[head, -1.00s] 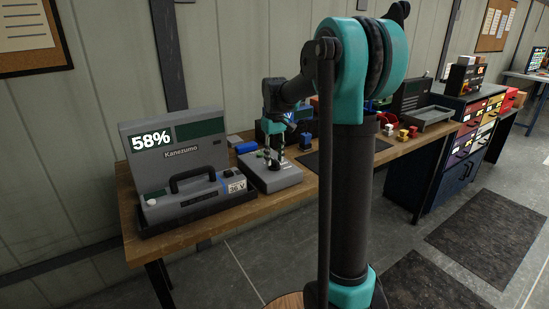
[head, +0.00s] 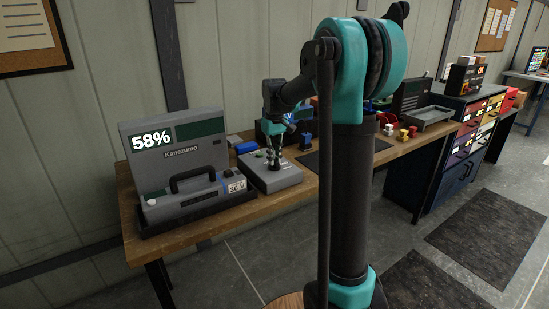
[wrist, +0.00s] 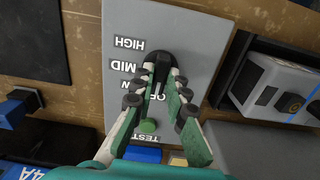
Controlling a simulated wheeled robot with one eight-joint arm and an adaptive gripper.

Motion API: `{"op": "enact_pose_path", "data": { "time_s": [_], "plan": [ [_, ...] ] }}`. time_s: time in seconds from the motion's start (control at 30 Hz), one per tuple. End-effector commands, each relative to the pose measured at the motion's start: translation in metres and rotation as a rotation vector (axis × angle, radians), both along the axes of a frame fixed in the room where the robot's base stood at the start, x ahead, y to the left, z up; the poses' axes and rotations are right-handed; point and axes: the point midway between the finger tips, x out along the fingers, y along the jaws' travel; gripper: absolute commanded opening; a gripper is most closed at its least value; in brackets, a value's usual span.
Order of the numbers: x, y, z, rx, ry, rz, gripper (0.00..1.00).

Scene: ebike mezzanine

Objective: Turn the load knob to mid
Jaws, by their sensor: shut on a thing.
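The load knob (wrist: 160,56) is black and sits on a grey control box (wrist: 192,28). My gripper (wrist: 161,72) is shut on the knob, with a finger on each side. The fingers hide much of the knob, and I cannot tell its exact setting. Beside it, the labels HIGH (wrist: 129,43) and MID (wrist: 120,65) read upside down; LOW is partly covered, and OFF shows between the fingers. A green button (wrist: 148,126) is near the TEST label. In the head view, my gripper (head: 275,163) points down onto the control box (head: 286,179).
A grey Kanezumo unit (head: 205,157) showing 58% stands left of the control box, with a battery pack (head: 180,205) in front. A dark mat (head: 318,164) and small coloured blocks are to the right on the wooden bench (head: 235,220).

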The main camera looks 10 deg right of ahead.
Motion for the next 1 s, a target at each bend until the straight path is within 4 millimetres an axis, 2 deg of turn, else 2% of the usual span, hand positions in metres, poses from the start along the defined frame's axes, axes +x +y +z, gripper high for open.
{"op": "enact_pose_path", "data": {
  "time_s": [0.37, 1.0],
  "plan": [
    [0.0001, -0.0001, 0.0002, 0.0, 0.0, -0.22, 0.0],
    [0.0002, 0.0, 0.0003, 0.0, 0.0, -0.827, 0.0]
  ]
}}
